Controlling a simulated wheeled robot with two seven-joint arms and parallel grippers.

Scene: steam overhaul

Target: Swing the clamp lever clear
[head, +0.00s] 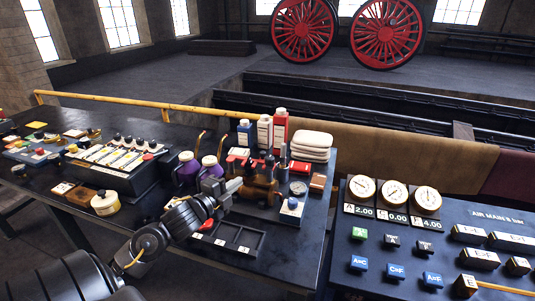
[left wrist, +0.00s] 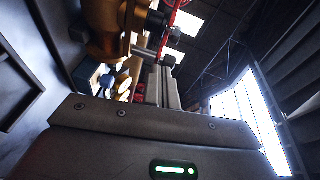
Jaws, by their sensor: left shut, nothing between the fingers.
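A brass fixture (head: 262,186) stands on the dark bench near its right end, with dark upright parts on it. My left gripper (head: 234,186) is at the left side of this fixture, with its fingers shut and nothing seen between them. In the left wrist view the brass body (left wrist: 112,28) is at the upper left, and the shut fingers (left wrist: 168,66) reach up close to a short grey rod beside it. I cannot tell for sure which part is the clamp lever, or whether the fingers touch it. My right gripper is not in view.
Purple-bodied jugs (head: 187,168) stand left of the fixture, bottles (head: 265,132) and folded white cloths (head: 312,141) behind it. A dark divided tray (head: 238,238) lies in front. A gauge panel (head: 391,222) is at right. A yellow rail (head: 120,101) runs behind the bench.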

